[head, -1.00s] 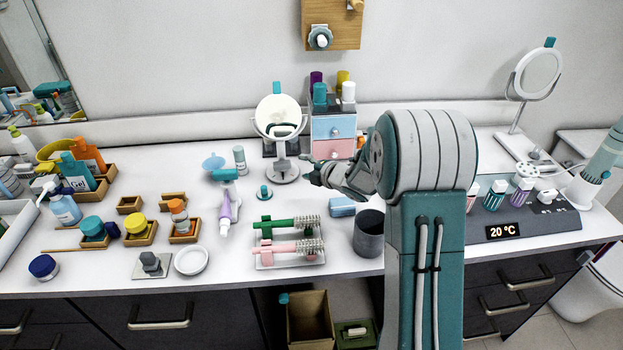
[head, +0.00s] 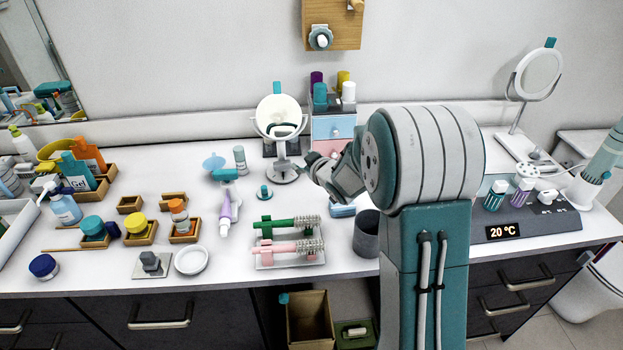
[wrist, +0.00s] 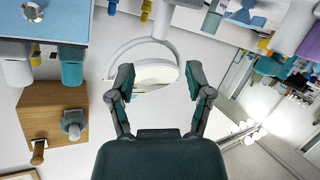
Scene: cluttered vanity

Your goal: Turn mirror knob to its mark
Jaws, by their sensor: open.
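A round tabletop mirror (head: 279,113) on a grey stand is upright at the middle back of the counter, with a teal tab (head: 277,87) above its rim. In the wrist view, which looks upside down, the mirror (wrist: 152,76) shows between and beyond the finger tips. I cannot clearly make out its knob or mark. My gripper (wrist: 160,80) is open and empty, its two dark teal fingers spread apart. In the head view my gripper (head: 312,164) is close to the right of the mirror's stand, partly hidden by its own wrist.
A drawer box (head: 333,127) with bottles on top stands just right of the mirror. A wooden wall board (head: 331,25) with a knob hangs above.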

